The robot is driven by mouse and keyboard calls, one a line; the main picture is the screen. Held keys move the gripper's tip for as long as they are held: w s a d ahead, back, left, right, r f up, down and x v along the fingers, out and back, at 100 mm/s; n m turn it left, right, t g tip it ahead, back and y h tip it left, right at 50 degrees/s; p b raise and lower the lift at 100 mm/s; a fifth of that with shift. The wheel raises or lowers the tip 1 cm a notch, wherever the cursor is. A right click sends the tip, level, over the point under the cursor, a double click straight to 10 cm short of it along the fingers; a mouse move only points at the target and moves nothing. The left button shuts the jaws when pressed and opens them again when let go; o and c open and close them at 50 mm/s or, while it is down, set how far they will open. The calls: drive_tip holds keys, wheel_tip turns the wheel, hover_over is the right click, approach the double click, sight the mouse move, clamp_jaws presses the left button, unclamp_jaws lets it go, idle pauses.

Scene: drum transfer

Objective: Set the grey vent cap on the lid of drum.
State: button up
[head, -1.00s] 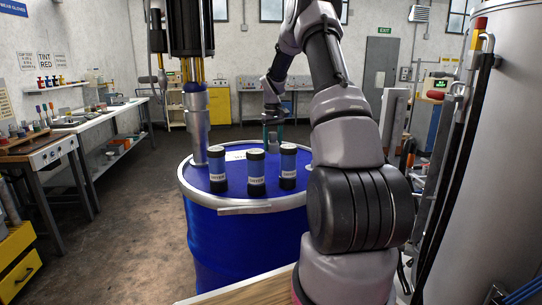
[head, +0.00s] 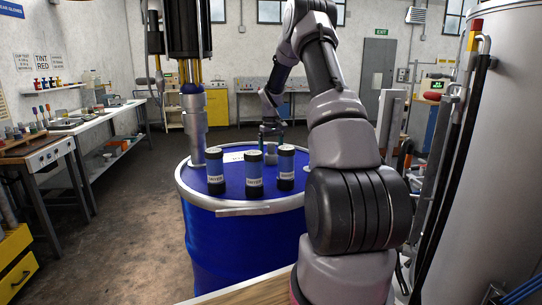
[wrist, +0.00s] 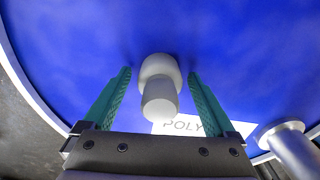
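The grey vent cap (wrist: 159,86) shows in the wrist view as a pale grey knob with a narrower cylindrical end, over the blue lid of the drum (wrist: 80,50). My gripper (wrist: 158,74) is open, with one teal finger on each side of the cap and a visible gap to both. In the head view the blue drum (head: 245,245) stands in front of me, and my gripper (head: 271,134) is low over the far part of its lid. The cap is small there and partly hidden behind the dark cylinders. I cannot tell for certain whether its base touches the lid.
Three dark labelled cylinders (head: 254,174) stand on the near half of the lid. A metal pipe (head: 194,128) meets the lid at the left; it also shows in the wrist view (wrist: 292,150). A white label (wrist: 182,127) lies near the cap. A large grey tank (head: 500,170) is at right.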

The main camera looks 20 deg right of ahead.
wheel_tip(320, 180, up, 12)
drive_tip(key=shift+r, duration=0.2)
drive_tip(key=s+a+r+m+t, duration=0.2)
drive_tip(key=s+a+r+t, duration=0.1)
drive_tip(key=s+a+r, duration=1)
drive_tip(key=s+a+r+m+t+y, duration=0.1)
drive_tip(key=s+a+t, duration=0.1)
drive_tip(key=s, duration=1)
drive_tip(key=s+a+r+m+t+y, duration=0.1)
drive_tip(key=s+a, duration=0.3)
drive_tip(key=s, duration=0.7)
drive_tip(key=shift+s+r+m+t, duration=0.3)
drive_tip(key=shift+s+t, duration=0.1)
drive_tip(key=shift+t, duration=0.2)
drive_tip(key=shift+s, duration=0.1)
